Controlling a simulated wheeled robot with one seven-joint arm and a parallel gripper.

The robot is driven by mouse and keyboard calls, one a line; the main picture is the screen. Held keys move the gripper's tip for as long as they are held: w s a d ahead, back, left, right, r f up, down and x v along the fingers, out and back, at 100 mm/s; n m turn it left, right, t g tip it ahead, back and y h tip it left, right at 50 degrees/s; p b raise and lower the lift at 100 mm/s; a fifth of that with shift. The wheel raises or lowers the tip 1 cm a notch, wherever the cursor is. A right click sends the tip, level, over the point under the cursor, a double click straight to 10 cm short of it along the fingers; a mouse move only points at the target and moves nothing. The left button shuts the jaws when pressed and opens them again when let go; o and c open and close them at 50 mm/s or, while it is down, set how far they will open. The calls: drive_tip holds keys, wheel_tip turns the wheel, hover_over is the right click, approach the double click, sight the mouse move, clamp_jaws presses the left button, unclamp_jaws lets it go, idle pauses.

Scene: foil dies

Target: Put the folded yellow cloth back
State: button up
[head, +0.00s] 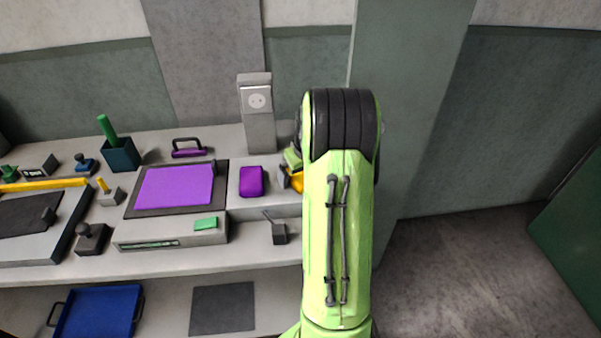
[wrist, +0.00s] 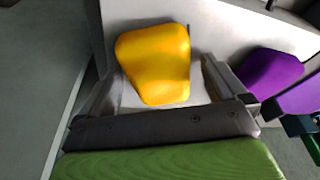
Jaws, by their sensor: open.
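The folded yellow cloth (head: 297,181) lies on the grey worktop just left of my arm, mostly hidden behind it in the head view. In the wrist view the yellow cloth (wrist: 156,62) shows whole, a rounded block on a pale surface. My gripper (wrist: 162,78) is open, with one finger on each side of the cloth and gaps between them. I cannot tell how far the fingers are above the surface. In the head view my gripper (head: 291,168) is mostly hidden by my arm.
A folded purple cloth (head: 251,181) lies left of the yellow one; it also shows in the wrist view (wrist: 268,74). A black-edged board with a purple sheet (head: 175,187), a grey post with a socket (head: 257,115) and a small grey tool block (head: 279,233) stand close by.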

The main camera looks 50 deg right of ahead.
drive_tip(key=p+v, duration=0.3)
drive_tip(key=v, duration=0.9)
drive_tip(key=s+a+r+n, duration=0.1)
drive_tip(key=a+r, duration=0.2)
drive_tip(key=a, duration=0.5)
drive_tip(key=a+r+n, duration=0.1)
drive_tip(key=a+r, duration=0.3)
drive_tip(key=a, duration=0.4)
drive_tip(key=s+a+n+t+y, duration=0.1)
drive_tip(key=s+a+t, duration=0.1)
drive_tip(key=s+a, duration=1.1)
drive_tip(key=shift+s+a+f+n+t, duration=0.3)
drive_tip(key=shift+s+a+f, duration=0.1)
drive_tip(key=shift+s, duration=0.15)
